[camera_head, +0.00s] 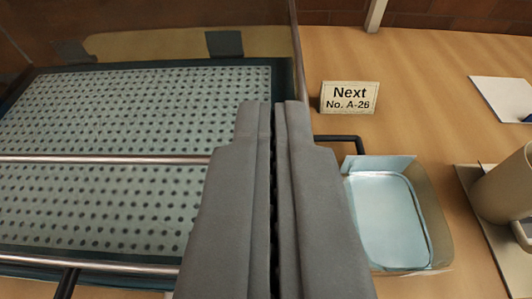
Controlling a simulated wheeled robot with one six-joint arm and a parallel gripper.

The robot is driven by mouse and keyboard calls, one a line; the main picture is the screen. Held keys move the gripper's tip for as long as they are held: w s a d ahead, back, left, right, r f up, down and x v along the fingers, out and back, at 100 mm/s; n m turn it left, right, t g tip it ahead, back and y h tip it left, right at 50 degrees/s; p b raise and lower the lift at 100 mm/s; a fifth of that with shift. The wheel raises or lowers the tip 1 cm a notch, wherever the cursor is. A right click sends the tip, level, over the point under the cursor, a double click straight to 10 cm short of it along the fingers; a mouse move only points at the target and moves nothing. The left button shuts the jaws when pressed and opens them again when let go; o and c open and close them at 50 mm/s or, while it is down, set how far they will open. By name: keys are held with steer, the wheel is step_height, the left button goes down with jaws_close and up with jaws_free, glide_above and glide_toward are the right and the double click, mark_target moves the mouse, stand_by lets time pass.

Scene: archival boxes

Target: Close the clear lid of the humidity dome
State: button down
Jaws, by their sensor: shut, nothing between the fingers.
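The humidity dome (40,70) fills the left of the view. It has a dark rim around a pale tray floor (140,110) full of dark holes. A clear, brownish pane, which looks like the lid (297,45), rises at the back, its right edge running up out of view. A thin, shiny bar (110,159) crosses over the tray floor; I cannot tell which part it belongs to. My gripper (272,104) is shut and empty, in front of the dome's right side. It hides part of that side. I cannot tell whether it touches the dome.
A black handle-like bar (340,138) sticks out right of my gripper. Beyond it stand a sign reading "Next No. A beige mug (505,190) and a white sheet (500,97) are at far right. Bare wood (430,110) lies between.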

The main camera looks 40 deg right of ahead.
steer(key=s+a+f, duration=0.2)
steer(key=s+a, duration=0.3)
steer(key=shift+s+a+f, duration=0.3)
steer(key=shift+s+f, duration=0.05)
stand_by(0.4)
step_height(320, 180, down, 5)
steer(key=a+n+y, duration=0.1)
steer(key=n+y, duration=0.6)
steer(key=y, duration=0.2)
step_height(320, 180, up, 11)
steer(key=d+n+t+y, duration=0.1)
steer(key=d+n+t, duration=0.1)
steer(key=t, duration=0.5)
steer(key=shift+s+d, duration=0.2)
steer(key=shift+s, duration=0.2)
